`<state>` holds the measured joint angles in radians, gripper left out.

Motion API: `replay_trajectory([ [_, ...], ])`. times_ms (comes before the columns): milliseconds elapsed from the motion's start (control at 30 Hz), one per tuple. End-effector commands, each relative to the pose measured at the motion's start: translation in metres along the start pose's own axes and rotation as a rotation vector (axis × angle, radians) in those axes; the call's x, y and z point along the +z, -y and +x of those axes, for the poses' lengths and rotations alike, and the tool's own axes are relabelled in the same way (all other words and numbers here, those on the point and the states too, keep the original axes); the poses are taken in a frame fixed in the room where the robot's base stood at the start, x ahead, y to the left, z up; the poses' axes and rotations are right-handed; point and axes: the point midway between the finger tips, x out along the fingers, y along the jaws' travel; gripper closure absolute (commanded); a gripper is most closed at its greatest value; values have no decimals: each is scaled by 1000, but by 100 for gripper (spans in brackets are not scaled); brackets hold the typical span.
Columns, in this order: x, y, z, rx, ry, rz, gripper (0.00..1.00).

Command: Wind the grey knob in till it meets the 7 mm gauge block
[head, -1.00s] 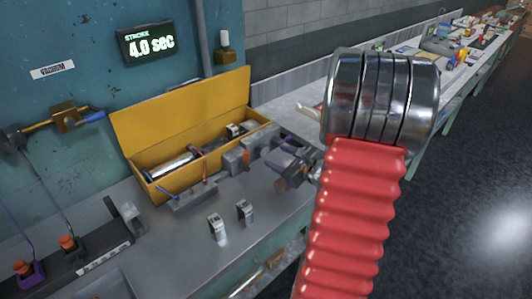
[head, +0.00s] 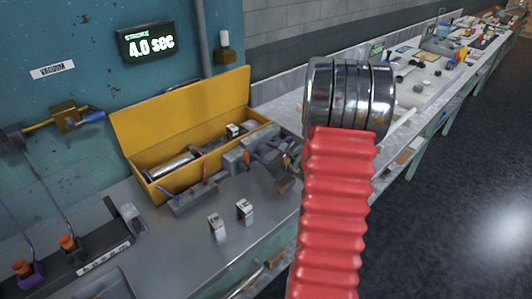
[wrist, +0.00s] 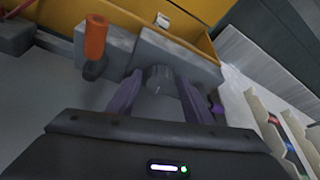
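The grey knob (wrist: 160,80) sticks out of a grey block fixture (wrist: 178,55) in the wrist view. My gripper (wrist: 159,84) has its two purple fingers apart, one on each side of the knob, with gaps showing. In the head view my gripper (head: 272,158) is small and partly behind my arm, at the right end of the grey fixture (head: 233,161). Two small labelled blocks stand upright on the bench, a front one (head: 217,227) and a back one (head: 245,212). Their markings are too small to read. I cannot make out the 7 mm gauge block.
An orange-handled lever (wrist: 95,38) stands left of the knob. A yellow open box (head: 190,118) with metal parts lies behind the fixture. A rack with purple and orange fittings (head: 75,255) is at left. The bench front is mostly clear.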

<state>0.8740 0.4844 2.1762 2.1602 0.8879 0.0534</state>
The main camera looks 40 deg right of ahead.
Motion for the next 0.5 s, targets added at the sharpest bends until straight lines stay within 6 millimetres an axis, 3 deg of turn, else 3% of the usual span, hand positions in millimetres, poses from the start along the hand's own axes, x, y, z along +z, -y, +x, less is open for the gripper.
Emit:
replay_trajectory([
  [500, 0, 0, 0, 0, 0, 0, 90],
])
